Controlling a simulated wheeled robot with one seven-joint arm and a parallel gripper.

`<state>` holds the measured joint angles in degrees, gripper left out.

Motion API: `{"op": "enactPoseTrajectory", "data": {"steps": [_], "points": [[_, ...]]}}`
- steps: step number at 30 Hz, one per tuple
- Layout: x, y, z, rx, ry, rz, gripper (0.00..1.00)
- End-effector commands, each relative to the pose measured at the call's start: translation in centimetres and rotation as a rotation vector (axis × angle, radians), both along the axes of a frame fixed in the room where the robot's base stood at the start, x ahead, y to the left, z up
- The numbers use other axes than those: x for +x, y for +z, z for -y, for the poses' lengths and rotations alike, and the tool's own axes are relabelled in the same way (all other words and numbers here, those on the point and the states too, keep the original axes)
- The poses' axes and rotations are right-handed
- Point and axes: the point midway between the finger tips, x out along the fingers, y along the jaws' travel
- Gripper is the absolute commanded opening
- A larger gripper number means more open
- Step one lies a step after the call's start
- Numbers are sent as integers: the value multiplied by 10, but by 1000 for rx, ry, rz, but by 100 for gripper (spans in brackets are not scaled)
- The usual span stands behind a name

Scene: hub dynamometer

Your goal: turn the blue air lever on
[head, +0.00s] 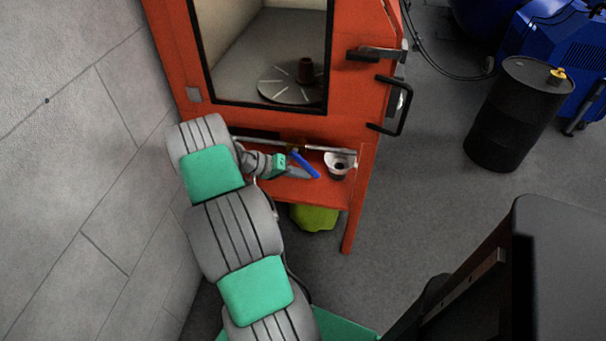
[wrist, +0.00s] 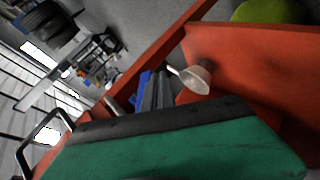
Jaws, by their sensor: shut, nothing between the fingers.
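The blue air lever (head: 307,165) is on the front of the orange cabinet, by a grey pipe (head: 318,148) above the lower shelf. In the head view it slants down to the right from a small brass-coloured fitting. My gripper (head: 305,174) is shut and empty. Its fingertips are just below and beside the lever; I cannot tell whether they touch it. In the wrist view the blue lever (wrist: 142,88) shows at the left of my shut grey fingers (wrist: 161,88), partly hidden by them and the gripper body.
A pale cup-like part (head: 340,163) is close right of the lever and also shows in the wrist view (wrist: 196,77). The orange cabinet (head: 345,120) has a black door handle (head: 403,108). A yellow-green object (head: 314,217) is under the shelf. A stone wall is on the left.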

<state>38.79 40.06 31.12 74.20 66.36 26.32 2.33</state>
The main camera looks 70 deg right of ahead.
Motion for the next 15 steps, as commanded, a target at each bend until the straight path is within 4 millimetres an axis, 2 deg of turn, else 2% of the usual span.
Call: {"op": "enactPoseTrajectory", "data": {"steps": [15], "points": [[-15,7,2,2,3,-1,0]]}}
